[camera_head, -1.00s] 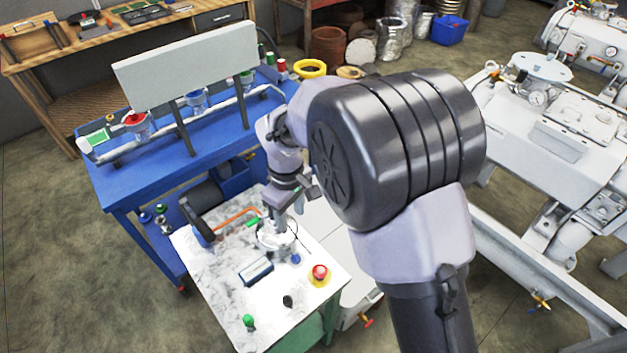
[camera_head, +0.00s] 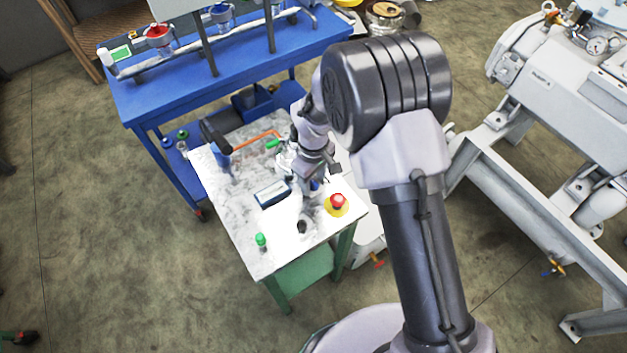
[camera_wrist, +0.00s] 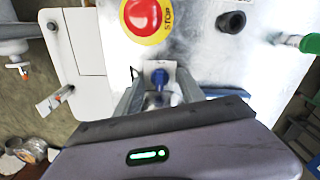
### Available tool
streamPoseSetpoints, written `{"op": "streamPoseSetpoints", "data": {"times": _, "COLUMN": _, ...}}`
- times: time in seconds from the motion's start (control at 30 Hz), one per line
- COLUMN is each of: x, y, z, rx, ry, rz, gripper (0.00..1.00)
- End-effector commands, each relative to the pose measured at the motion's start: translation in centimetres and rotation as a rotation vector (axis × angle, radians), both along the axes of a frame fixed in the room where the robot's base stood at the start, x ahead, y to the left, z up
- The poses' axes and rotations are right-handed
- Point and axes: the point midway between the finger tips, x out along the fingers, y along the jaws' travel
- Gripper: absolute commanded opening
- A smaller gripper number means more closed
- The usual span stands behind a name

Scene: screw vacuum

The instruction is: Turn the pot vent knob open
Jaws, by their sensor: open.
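A small blue knob (camera_wrist: 160,78) stands on a pale plate at the table edge of the wrist view, between the two fingers of my gripper (camera_wrist: 159,88). The fingers are spread, with a gap on each side of the knob. In the head view the blue knob (camera_head: 317,186) is partly hidden by my gripper (camera_head: 312,187), which is above the white marbled table. A round pale vessel (camera_head: 286,158), perhaps the pot, is mostly hidden behind my wrist. I cannot tell how far the knob is turned.
A red stop button on a yellow base (camera_head: 337,203) is close to the gripper. A dark-framed display (camera_head: 272,193), a black knob (camera_head: 302,226) and a green-capped item (camera_head: 261,241) are also on the table. A blue bench (camera_head: 150,100) stands behind; floor at left is clear.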

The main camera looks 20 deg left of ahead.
Motion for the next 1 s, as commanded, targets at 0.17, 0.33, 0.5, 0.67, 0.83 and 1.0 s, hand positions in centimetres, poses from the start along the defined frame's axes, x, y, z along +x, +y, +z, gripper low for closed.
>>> {"op": "streamPoseSetpoints", "data": {"times": 0.17, "x": 0.00, "y": 0.00, "z": 0.05, "rx": 0.000, "ry": 0.000, "rz": 0.000, "gripper": 0.44}}
{"op": "streamPoseSetpoints", "data": {"times": 0.33, "x": 0.00, "y": -0.01, "z": 0.05, "rx": 0.000, "ry": 0.000, "rz": 0.000, "gripper": 0.11}}
{"op": "streamPoseSetpoints", "data": {"times": 0.5, "x": 0.00, "y": -0.01, "z": 0.06, "rx": 0.000, "ry": 0.000, "rz": 0.000, "gripper": 0.00}}
{"op": "streamPoseSetpoints", "data": {"times": 0.67, "x": 0.00, "y": -0.01, "z": 0.05, "rx": 0.000, "ry": 0.000, "rz": -0.015, "gripper": 0.00}}
{"op": "streamPoseSetpoints", "data": {"times": 0.83, "x": 0.00, "y": -0.01, "z": 0.02, "rx": -0.001, "ry": 0.000, "rz": -0.083, "gripper": 0.00}}
{"op": "streamPoseSetpoints", "data": {"times": 1.0, "x": 0.01, "y": -0.03, "z": -0.01, "rx": -0.001, "ry": 0.000, "rz": -0.204, "gripper": 0.00}}
